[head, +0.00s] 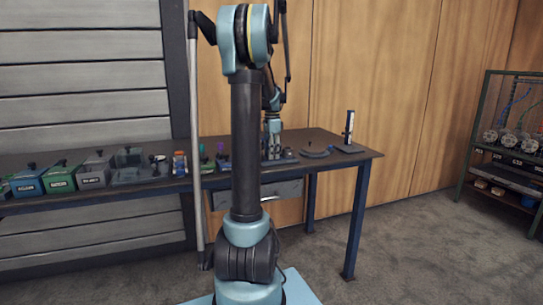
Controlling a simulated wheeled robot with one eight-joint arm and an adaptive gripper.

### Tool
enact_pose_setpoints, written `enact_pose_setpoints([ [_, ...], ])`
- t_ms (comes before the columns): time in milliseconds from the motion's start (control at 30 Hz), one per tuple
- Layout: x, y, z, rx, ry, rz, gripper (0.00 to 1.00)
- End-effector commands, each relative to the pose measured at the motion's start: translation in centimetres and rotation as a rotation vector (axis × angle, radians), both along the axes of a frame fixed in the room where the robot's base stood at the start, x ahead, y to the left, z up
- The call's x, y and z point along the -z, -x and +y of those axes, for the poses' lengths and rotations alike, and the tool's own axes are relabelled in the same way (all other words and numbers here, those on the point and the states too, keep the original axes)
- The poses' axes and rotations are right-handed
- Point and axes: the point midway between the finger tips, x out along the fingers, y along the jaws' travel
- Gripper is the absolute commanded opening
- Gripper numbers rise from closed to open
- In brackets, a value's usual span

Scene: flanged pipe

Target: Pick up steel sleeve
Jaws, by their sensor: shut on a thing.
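My gripper (272,150) is low over the right part of the workbench, pointing down, just right of my dark arm column in the head view. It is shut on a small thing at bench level. That thing is too small and too covered by the fingers to make out clearly; it may be the steel sleeve. I cannot tell whether it touches the bench or is lifted. No other steel sleeve can be told apart in this view.
The workbench (345,150) carries a row of bins at the left, among them a blue bin (28,182) and a green bin (62,178). A flat round dark part (314,153) and an upright stand (348,130) are right of my gripper. A rack (510,140) stands far right.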

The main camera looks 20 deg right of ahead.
Motion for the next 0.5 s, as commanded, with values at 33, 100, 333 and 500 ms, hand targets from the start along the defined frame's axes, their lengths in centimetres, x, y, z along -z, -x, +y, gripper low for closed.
enact_pose_setpoints([
  [33, -0.3, 0.0, 0.0, 0.0, 0.0, 0.0, 0.0],
  [100, -0.9, 0.0, 0.0, 0.0, 0.0, 0.0, 0.0],
  [333, -4.6, 0.0, 0.0, 0.0, 0.0, 0.0, 0.0],
  [500, -7.3, 0.0, 0.0, 0.0, 0.0, 0.0, 0.0],
])
